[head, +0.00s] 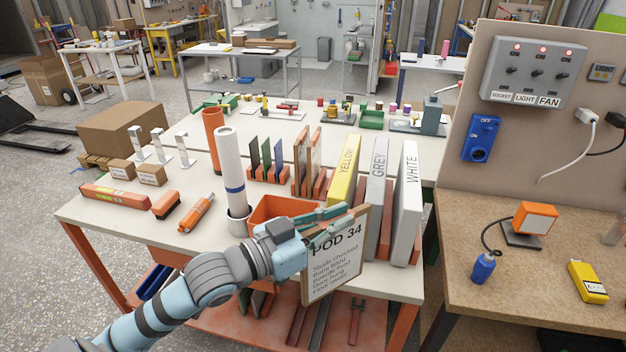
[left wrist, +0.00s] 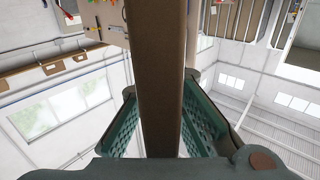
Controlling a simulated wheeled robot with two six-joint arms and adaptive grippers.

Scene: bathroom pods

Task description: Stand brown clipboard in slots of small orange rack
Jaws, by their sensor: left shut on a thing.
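The brown clipboard (head: 336,262) with a white "POD 34" sheet hangs near the front edge of the white table, its printed face toward me. My left gripper (head: 325,225) is shut on its upper part. In the left wrist view the clipboard (left wrist: 162,60) is a brown strip edge-on between the two green fingers of the gripper (left wrist: 161,100). A small orange rack (head: 321,193) behind it holds brown boards upright. Another small orange rack (head: 256,175) to its left holds dark, green and blue boards. My right gripper is not in view.
Yellow (head: 344,172), grey (head: 376,185) and white (head: 408,200) binders stand right of the racks. An orange bin (head: 262,208) lies just behind my gripper, and a tall white roll (head: 229,165) stands left of it. A wooden bench with a panel is at right.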

